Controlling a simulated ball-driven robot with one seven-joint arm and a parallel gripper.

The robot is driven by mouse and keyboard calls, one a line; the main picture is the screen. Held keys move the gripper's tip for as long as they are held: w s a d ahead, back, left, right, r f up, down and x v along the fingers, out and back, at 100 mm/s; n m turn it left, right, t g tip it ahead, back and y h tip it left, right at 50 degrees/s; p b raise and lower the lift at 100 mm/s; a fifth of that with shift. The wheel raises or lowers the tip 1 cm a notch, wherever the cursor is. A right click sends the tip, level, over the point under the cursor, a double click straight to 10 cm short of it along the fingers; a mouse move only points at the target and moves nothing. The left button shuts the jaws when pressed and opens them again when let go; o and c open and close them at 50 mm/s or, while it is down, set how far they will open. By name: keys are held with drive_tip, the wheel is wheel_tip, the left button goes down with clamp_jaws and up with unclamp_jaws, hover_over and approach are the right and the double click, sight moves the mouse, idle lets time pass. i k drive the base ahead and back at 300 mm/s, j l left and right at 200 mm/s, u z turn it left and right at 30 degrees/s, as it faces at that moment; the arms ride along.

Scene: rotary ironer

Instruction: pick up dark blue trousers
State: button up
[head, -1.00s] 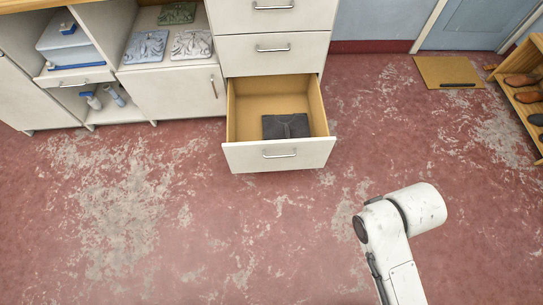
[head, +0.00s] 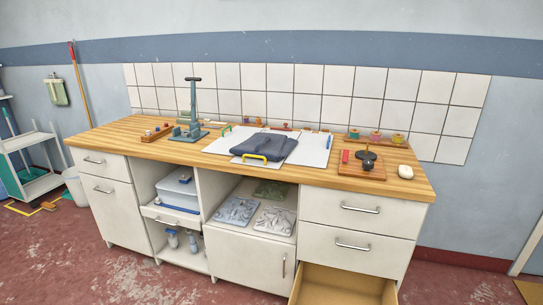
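A dark slate-blue folded garment (head: 265,147), which looks like the dark blue trousers, lies on a white folding board (head: 316,150) in the middle of the wooden worktop (head: 125,142). It lies flat, with a yellow handle (head: 255,157) at its front edge and a green handle (head: 227,128) at its back left. My gripper and arm are out of view, so I cannot see the gripper's state.
An open drawer (head: 345,285) juts out at lower right; its visible inside shows no garment. A grey-green press stand (head: 192,110) stands left of the board.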

sight(274, 147)
drive_tip(key=i+l, duration=0.1)
drive_tip(key=i, duration=0.95)
drive_tip(key=i+j, duration=0.2)
drive_tip(key=j, duration=0.15)
drive_tip(key=i+j, duration=0.15)
drive_tip(key=j, duration=0.2)
drive_tip(key=i+j, duration=0.2)
drive_tip(key=j, duration=0.15)
drive_tip(key=i+j, duration=0.4)
drive_tip(key=j, duration=0.25)
